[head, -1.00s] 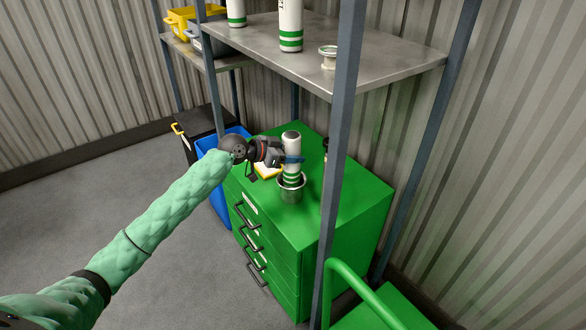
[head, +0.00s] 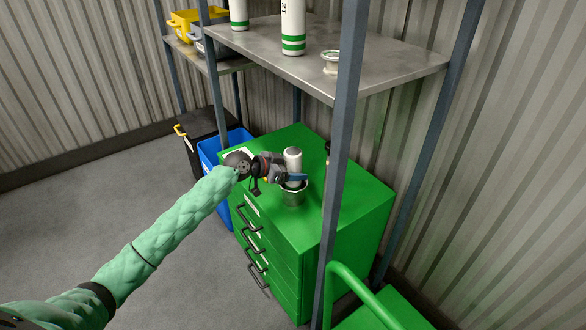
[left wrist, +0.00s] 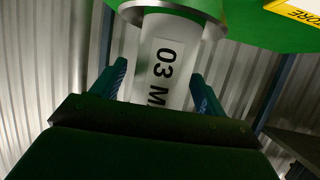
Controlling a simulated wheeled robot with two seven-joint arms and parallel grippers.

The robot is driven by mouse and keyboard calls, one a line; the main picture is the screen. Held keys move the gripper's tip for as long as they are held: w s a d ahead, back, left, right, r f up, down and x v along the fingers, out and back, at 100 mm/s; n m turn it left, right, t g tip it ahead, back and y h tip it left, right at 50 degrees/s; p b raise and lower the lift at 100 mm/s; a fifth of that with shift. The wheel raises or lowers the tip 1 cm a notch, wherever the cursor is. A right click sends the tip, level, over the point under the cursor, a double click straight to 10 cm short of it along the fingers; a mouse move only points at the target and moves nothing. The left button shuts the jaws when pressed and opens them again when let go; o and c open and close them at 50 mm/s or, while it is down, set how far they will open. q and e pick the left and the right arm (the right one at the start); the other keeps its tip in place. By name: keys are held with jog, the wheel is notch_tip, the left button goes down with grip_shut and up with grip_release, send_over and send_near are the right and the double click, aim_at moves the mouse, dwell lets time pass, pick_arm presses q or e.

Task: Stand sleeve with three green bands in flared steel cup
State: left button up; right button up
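The white sleeve (head: 293,160) with a grey top stands upright in the flared steel cup (head: 293,197) on the green cabinet. Its lower end is inside the cup and its green bands are hidden. In the left wrist view the sleeve (left wrist: 162,75), with "03 M" lettering, lies between the blue fingers, near the cup's rim (left wrist: 172,8). A thin gap seems to show at one finger. My right gripper is not in view.
A shelf post (head: 340,150) rises close on the right. The steel shelf (head: 395,65) above holds green-banded sleeves (head: 293,25) and a small flanged cup (head: 331,62). A blue bin (head: 208,150) stands behind left.

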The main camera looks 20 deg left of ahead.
pick_arm(q)
jog(key=shift+r, duration=0.1)
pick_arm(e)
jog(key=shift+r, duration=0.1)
pick_arm(q)
jog(key=shift+s+a, duration=0.25)
jog(key=shift+a, duration=0.05)
jog(key=b+v, duration=0.2)
jog(key=v, duration=0.9)
jog(key=shift+r, duration=0.15)
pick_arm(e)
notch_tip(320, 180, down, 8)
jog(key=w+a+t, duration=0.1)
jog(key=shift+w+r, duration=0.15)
pick_arm(q)
jog(key=shift+s, duration=0.1)
